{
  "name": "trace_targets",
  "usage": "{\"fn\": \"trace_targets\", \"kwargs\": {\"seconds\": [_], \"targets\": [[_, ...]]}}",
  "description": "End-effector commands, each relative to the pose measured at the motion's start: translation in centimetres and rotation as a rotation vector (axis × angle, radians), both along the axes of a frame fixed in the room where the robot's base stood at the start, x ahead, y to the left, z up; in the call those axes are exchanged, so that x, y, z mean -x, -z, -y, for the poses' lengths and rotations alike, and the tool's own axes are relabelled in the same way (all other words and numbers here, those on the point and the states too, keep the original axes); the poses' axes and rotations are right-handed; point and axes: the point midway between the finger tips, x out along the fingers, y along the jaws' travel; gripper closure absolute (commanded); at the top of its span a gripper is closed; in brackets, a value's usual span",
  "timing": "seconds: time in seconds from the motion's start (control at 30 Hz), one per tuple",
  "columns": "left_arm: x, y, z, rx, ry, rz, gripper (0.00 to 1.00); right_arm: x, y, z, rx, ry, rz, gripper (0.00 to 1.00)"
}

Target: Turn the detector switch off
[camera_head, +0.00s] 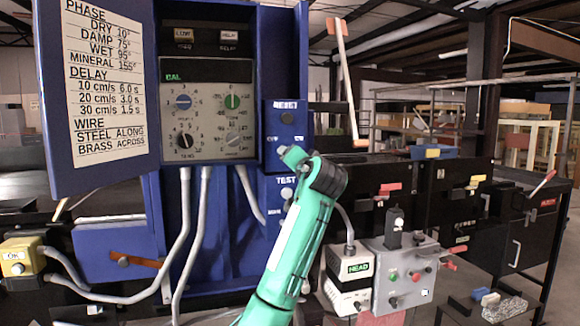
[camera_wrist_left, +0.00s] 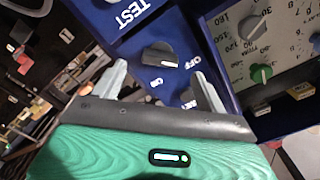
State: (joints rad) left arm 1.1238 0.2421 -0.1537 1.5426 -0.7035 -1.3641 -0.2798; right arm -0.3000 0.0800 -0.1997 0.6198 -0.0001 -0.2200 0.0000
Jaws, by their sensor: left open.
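The detector switch is a dark rotary knob (camera_wrist_left: 158,56) on a blue panel in the left wrist view, with white ON and OFF lettering beside it. A small white mark shows on its lettered side; I cannot tell for sure which word it points to. My left gripper (camera_wrist_left: 160,82) is open, its two grey fingers apart on either side of the knob, and I see no contact. In the head view my left gripper (camera_head: 291,154) is at the blue detector cabinet (camera_head: 278,42), between the RESET and TEST labels, and hides the switch. My right gripper is not in view.
A grey dial panel (camera_head: 208,115) with a blue and a green knob sits left of the switch. A cabinet door (camera_head: 52,120) carries a printed chart. The TEST button (camera_head: 287,192) is just below my gripper. A HEAD box (camera_head: 347,272) and grey control box (camera_head: 404,275) stand lower right.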

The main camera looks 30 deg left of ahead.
Motion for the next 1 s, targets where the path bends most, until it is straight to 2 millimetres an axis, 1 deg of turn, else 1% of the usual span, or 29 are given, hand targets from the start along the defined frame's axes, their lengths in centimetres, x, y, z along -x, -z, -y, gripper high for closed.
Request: {"fn": "trace_targets", "kwargs": {"seconds": [0.03,0.1,0.2,0.3,0.4,0.63,1.0], "targets": [[0.8,0.4,1.1,0.000,0.003,0.003,0.25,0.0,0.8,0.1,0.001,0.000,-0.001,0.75],[1.8,0.3,2.3,0.001,0.003,0.003,0.25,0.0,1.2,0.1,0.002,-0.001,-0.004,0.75],[3.0,0.3,3.7,0.001,0.003,0.002,0.25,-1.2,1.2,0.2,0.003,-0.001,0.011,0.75],[4.0,0.2,4.9,-0.001,0.002,0.000,0.25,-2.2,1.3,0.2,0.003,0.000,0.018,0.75],[4.6,0.1,5.5,0.000,0.001,0.000,0.25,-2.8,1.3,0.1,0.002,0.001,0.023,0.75],[4.9,0.0,5.9,0.000,-0.001,-0.001,0.25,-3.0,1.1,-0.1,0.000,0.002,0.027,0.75],[4.9,0.1,5.8,-0.001,0.001,-0.002,0.25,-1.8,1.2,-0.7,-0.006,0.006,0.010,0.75]]}}
